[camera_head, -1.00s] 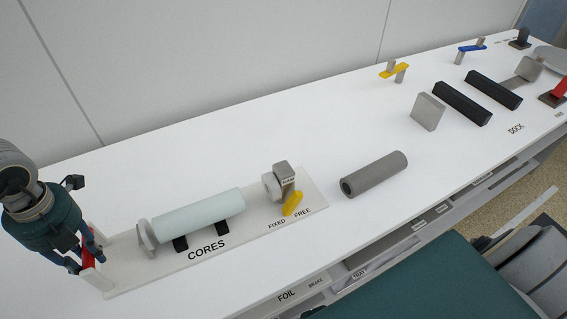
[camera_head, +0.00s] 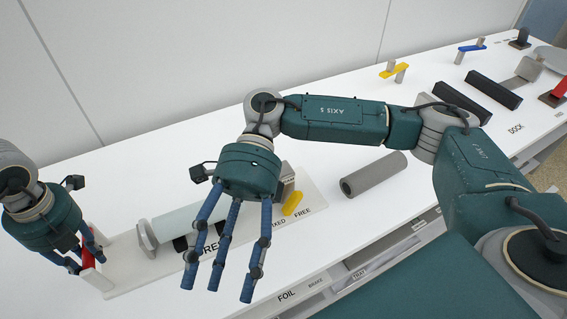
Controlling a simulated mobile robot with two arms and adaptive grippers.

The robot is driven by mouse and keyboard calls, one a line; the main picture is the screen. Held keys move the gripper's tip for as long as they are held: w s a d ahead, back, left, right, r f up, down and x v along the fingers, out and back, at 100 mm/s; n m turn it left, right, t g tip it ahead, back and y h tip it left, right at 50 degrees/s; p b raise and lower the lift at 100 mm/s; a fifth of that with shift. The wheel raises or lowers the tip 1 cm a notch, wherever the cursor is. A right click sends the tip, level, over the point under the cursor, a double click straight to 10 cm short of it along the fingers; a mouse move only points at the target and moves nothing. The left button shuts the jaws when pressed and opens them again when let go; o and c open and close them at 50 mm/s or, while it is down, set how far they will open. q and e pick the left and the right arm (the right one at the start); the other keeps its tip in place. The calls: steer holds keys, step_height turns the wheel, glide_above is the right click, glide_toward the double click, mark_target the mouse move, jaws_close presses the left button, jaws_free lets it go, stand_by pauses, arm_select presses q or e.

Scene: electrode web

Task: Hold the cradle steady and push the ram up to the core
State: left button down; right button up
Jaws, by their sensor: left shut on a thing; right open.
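A pale cylindrical core (camera_head: 176,222) lies on the cradle beside a grey end plate (camera_head: 147,236). The ram block (camera_head: 287,172) at the cradle's right end is mostly hidden behind my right gripper, with a yellow lever (camera_head: 293,204) near the FREE label. My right gripper (camera_head: 222,285) is open and empty, fingers pointing down in front of the cradle.
A grey hollow cylinder (camera_head: 373,174) lies right of the cradle. Black bars (camera_head: 493,90), a yellow lever stand (camera_head: 394,71) and a blue lever stand (camera_head: 471,47) are farther back right. My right arm spans the middle of the view.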

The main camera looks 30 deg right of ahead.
steer(key=w+d+f+n+t+h, duration=0.3)
steer(key=w+d+t+h, duration=0.15)
steer(key=w+d, duration=0.4)
steer(key=t+h, duration=0.5)
steer(key=t, duration=0.2)
glide_toward(283, 169)
steer(key=shift+g, duration=0.25)
steer(key=f, duration=0.8)
steer(key=shift+w+d+f, duration=0.2)
steer(key=shift+d+f, duration=0.05)
steer(key=shift+f, duration=0.1)
jaws_close()
steer(key=shift+a, duration=0.15)
